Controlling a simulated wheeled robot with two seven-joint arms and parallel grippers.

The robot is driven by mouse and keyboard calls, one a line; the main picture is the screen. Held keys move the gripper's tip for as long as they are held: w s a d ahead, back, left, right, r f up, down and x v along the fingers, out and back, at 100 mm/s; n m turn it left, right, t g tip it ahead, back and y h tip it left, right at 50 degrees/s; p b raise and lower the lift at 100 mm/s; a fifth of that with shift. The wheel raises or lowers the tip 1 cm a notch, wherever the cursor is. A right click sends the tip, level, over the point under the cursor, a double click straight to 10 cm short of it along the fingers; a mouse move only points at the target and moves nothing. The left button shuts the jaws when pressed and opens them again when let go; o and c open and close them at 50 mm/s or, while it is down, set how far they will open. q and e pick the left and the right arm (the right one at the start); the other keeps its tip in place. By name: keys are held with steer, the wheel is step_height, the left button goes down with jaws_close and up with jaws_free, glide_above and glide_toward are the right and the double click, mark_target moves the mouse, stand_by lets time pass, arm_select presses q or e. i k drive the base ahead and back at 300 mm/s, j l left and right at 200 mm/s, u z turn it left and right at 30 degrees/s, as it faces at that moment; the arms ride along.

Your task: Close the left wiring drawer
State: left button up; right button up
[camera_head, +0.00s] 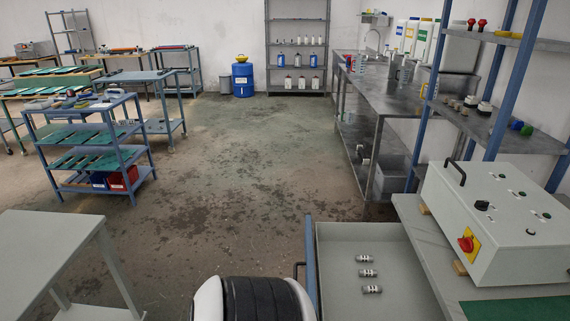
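An open grey drawer (345,240) with a blue front panel (310,262) is at the bottom right of the head view, pulled out to the left from under a grey bench top (418,225). A dark handle (297,272) is on the outer side of its front. Inside lie 3 small grey labelled cylinders (368,273), apart from one another. The near end of the drawer is cut off by the frame. A black and white part of my own body is close to the drawer front at the bottom. Neither of my grippers is in view.
A control box (497,220) with a red and yellow switch and a green mat (518,309) are on the bench. A grey table (50,252) is at the lower left, a blue cart (88,145) beyond it. The middle floor is clear.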

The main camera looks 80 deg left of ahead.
mark_target(407, 293)
steer(key=j+u, duration=0.1)
steer(key=u, duration=0.4)
steer(key=j+u, duration=0.15)
steer(key=u, duration=0.35)
steer(key=j+u, duration=0.1)
steer(key=u, duration=0.4)
steer(key=j+u, duration=0.15)
steer(key=u, duration=0.3)
